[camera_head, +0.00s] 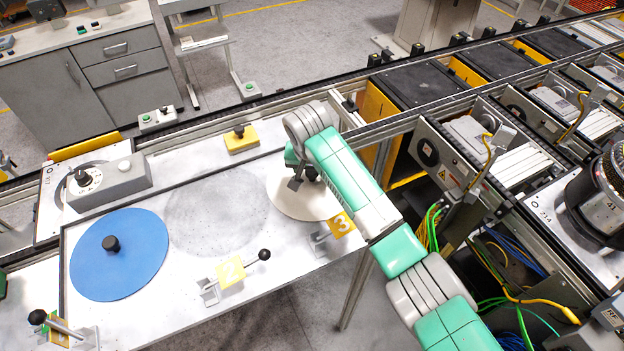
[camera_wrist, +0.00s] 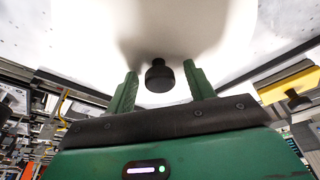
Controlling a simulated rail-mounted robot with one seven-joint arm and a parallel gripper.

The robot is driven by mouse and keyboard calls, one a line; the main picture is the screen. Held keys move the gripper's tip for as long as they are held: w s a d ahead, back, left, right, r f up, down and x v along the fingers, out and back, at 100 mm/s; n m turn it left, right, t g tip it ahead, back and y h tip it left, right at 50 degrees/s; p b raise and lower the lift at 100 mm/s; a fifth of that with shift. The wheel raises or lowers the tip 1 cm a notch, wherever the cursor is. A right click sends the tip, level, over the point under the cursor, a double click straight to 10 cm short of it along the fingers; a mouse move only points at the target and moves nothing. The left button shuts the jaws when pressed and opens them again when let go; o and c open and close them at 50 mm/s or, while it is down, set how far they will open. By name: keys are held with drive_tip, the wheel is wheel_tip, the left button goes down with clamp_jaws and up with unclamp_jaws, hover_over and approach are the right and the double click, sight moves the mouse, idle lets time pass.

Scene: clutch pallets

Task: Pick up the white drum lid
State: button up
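The white drum lid (camera_head: 296,206) is a round white disc lying at the right end of the white worktop. Its black knob shows in the wrist view (camera_wrist: 158,76), with the pale lid surface (camera_wrist: 215,40) behind it. My gripper (camera_head: 302,183) is over the lid and hides part of it and most of the knob in the head view. In the wrist view my gripper's two green fingers (camera_wrist: 160,88) stand apart, one on each side of the knob, with gaps between. Nothing is held.
A blue disc (camera_head: 135,262) with a black knob lies at the left of the worktop. A bare grey circle (camera_head: 215,212) lies between the discs. Clamps with yellow plates (camera_head: 230,270) line the front edge. A yellow block (camera_head: 241,141) sits behind, and a grey box (camera_head: 110,182) at the left.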

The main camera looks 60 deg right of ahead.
drive_tip(key=c, duration=1.1)
drive_tip(key=shift+o, duration=0.2)
wheel_tip(320, 180, up, 10)
drive_tip(key=shift+r+b, duration=0.1)
drive_tip(key=shift+b, duration=0.65)
